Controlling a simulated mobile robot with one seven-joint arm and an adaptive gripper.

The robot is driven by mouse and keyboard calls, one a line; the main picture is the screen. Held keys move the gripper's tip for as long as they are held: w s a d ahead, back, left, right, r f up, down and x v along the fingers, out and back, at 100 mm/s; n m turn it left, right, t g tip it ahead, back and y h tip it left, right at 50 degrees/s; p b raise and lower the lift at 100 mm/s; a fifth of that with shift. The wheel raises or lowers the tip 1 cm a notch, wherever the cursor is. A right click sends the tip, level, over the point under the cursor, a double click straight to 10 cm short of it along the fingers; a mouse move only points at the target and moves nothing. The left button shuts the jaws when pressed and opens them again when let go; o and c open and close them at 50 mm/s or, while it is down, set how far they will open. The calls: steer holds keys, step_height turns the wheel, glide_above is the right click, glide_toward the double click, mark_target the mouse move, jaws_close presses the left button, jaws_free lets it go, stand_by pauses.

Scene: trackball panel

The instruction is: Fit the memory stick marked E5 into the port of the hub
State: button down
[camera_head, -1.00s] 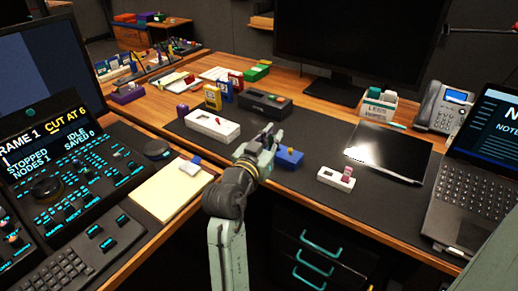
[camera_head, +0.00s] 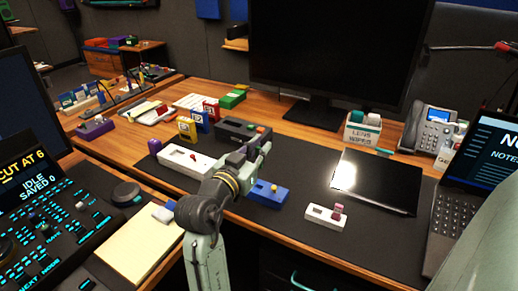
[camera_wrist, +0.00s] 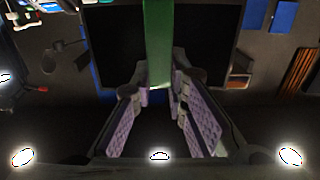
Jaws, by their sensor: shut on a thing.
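My gripper (camera_head: 256,152) is above the desk, in front of the dark box and behind the blue box in the head view. In the wrist view my gripper (camera_wrist: 160,95) has its purple-padded fingers shut on a long green stick (camera_wrist: 158,42). No E5 marking is readable on it. I cannot tell which is the hub; no port is clearly visible.
Yellow (camera_head: 187,129) and blue (camera_head: 200,121) upright blocks stand behind the long white box. A monitor (camera_head: 335,60), a lens wipes box (camera_head: 362,130), a phone (camera_head: 434,130) and a black tablet (camera_head: 375,180) are at the right. A notepad (camera_head: 140,248) lies at the left.

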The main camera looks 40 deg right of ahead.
steer(key=shift+f, duration=0.15)
steer(key=shift+f+b, duration=2.5)
steer(key=shift+f, duration=0.25)
steer(key=shift+f+b, duration=1.3)
steer(key=shift+f, duration=0.1)
steer(key=c, duration=1.5)
jaws_free()
steer(key=v, duration=1.2)
